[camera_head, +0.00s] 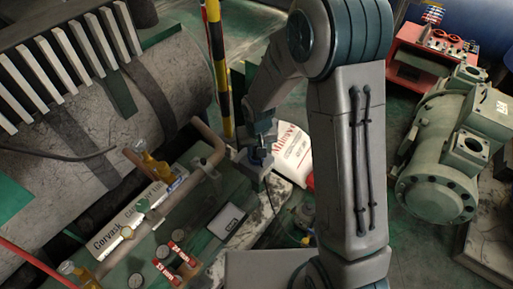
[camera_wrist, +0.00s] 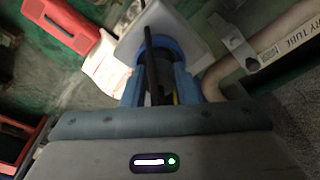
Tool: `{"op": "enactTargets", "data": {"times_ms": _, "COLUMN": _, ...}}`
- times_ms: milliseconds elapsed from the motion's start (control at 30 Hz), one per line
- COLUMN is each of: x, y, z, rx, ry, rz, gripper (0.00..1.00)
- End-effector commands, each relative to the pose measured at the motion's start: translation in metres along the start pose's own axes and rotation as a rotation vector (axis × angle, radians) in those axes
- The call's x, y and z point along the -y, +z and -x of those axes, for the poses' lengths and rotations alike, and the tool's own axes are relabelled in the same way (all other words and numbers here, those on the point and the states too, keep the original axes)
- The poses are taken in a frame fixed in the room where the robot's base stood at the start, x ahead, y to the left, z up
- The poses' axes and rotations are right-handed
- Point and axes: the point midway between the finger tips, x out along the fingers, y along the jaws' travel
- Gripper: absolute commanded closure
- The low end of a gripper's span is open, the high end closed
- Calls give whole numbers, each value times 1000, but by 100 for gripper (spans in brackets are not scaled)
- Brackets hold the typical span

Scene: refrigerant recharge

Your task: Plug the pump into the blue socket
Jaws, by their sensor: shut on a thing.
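My gripper (camera_wrist: 158,88) is shut on a dark plug (camera_wrist: 152,70), whose black cable or stem runs upward in the wrist view. A blue socket ring (camera_wrist: 165,45) on a pale grey box (camera_wrist: 178,20) lies directly beyond the fingertips and partly surrounds the plug in the picture. I cannot tell whether the plug is seated in the socket or just in front of it. In the head view my gripper (camera_head: 258,146) is small and low over the grey socket box (camera_head: 252,171), beside the bent pipe. The plug is mostly hidden there.
A bent copper-brown pipe (camera_head: 213,145) stands close left of my gripper. A yellow-black striped pole (camera_head: 217,65) rises behind it. A white bag (camera_head: 293,153) lies to the right. Gauges and valves (camera_head: 178,235) sit at front left. A large green compressor (camera_head: 450,150) stands at right.

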Motion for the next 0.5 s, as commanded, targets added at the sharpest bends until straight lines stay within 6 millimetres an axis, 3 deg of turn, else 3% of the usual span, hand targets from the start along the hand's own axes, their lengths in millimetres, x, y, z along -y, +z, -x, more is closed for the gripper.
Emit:
{"op": "enactTargets", "data": {"times_ms": 33, "x": 0, "y": 0, "z": 0, "rx": 0, "ry": 0, "rz": 0, "gripper": 66}}
{"op": "enactTargets", "data": {"times_ms": 100, "x": 0, "y": 0, "z": 0, "rx": 0, "ry": 0, "rz": 0, "gripper": 48}}
{"op": "enactTargets", "data": {"times_ms": 500, "x": 0, "y": -1, "z": 9, "rx": -3, "ry": 0, "rz": -1, "gripper": 48}}
